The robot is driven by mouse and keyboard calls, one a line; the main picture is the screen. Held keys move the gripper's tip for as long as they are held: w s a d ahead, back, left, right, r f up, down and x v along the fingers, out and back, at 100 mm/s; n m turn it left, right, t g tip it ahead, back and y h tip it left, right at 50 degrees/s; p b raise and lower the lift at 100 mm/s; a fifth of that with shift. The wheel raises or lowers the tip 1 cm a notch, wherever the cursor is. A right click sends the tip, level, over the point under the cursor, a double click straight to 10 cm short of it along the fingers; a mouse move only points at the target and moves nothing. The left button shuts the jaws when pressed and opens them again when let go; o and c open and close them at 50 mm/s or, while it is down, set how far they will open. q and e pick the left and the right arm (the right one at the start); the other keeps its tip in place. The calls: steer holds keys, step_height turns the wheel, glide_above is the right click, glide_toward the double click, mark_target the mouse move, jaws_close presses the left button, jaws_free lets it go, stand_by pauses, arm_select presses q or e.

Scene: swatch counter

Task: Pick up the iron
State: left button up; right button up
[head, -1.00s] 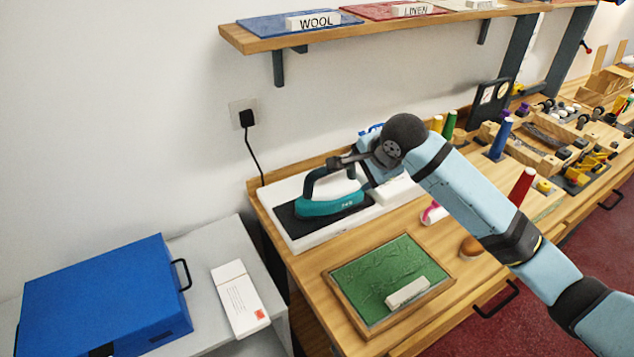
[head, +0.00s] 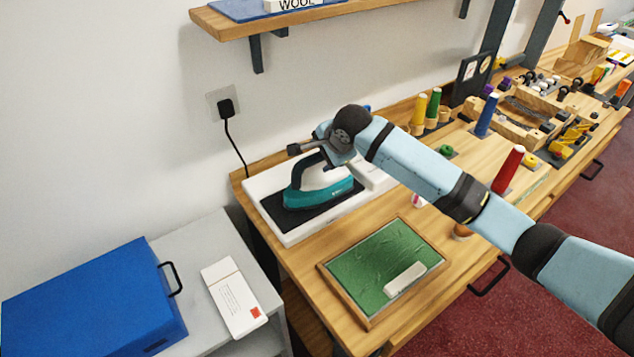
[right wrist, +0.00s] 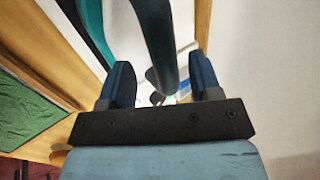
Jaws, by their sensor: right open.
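The iron (head: 325,192), teal and white with a dark handle, rests on a black pad on a white board (head: 290,236) on the wooden counter. My right gripper (head: 300,149) is at the top of its handle, with the arm coming in from the right. In the right wrist view, the dark handle (right wrist: 156,35) runs between the two open fingers of the gripper (right wrist: 160,64), with space on either side. Part of the teal body (right wrist: 92,22) shows at upper left there. My left gripper is not in view.
A green framed board (head: 385,262) with a white block lies in front of the iron. Thread spools such as the blue one (head: 487,116) stand to the right. A wall shelf (head: 230,27) hangs above. A blue case (head: 95,305) sits at lower left.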

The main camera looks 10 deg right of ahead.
mark_target(315, 174)
steer(key=x, duration=0.5)
steer(key=shift+a+r, duration=0.1)
steer(key=shift+a, duration=0.1)
jaws_close()
stand_by(1.1)
steer(key=shift+r, duration=0.1)
